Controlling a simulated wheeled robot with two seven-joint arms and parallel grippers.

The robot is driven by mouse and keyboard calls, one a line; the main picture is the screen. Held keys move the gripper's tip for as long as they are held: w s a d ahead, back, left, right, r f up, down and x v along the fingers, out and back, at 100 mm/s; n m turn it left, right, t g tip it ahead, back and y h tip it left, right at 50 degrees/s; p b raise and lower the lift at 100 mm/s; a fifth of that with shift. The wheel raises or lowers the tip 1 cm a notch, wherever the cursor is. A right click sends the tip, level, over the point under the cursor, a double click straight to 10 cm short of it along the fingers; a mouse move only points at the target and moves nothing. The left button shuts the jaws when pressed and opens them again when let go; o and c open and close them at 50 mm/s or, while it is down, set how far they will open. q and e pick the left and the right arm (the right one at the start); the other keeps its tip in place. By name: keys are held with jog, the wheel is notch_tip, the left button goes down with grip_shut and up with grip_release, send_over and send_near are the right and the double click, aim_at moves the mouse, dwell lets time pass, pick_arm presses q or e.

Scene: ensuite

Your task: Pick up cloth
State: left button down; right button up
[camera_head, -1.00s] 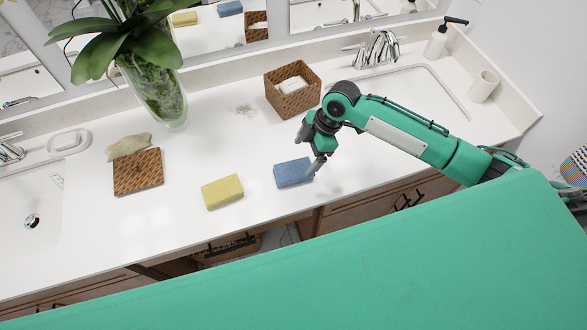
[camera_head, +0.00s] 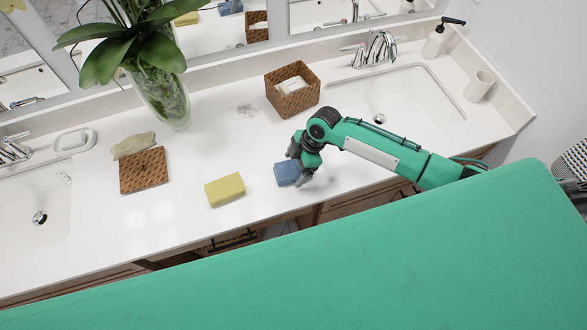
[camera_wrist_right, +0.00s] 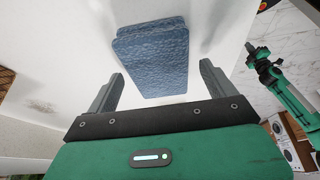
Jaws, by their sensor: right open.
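A blue textured, block-shaped item (camera_head: 287,174), a sponge or a folded cloth, lies near the counter's front edge. My right gripper (camera_head: 296,166) is low over it, with its fingers open to either side. In the right wrist view the blue item (camera_wrist_right: 152,60) lies ahead of the two spread fingertips (camera_wrist_right: 160,82), with gaps beside it. A crumpled grey-green cloth (camera_head: 133,146) lies at the left, against the back of a woven brown tray (camera_head: 144,171). My left arm's end (camera_wrist_right: 262,62) seems to show at the right of the wrist view, too small to read.
A yellow block (camera_head: 225,190) lies left of the blue item. A woven box (camera_head: 292,90), a glass vase with a plant (camera_head: 160,92), a cup (camera_head: 479,85) and a soap dispenser (camera_head: 433,42) stand farther back. Sinks are at both sides. The counter between tray and box is mostly clear.

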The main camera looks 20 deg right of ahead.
jog(key=shift+f, duration=0.2)
dwell(0.4)
jog(key=c, duration=1.1)
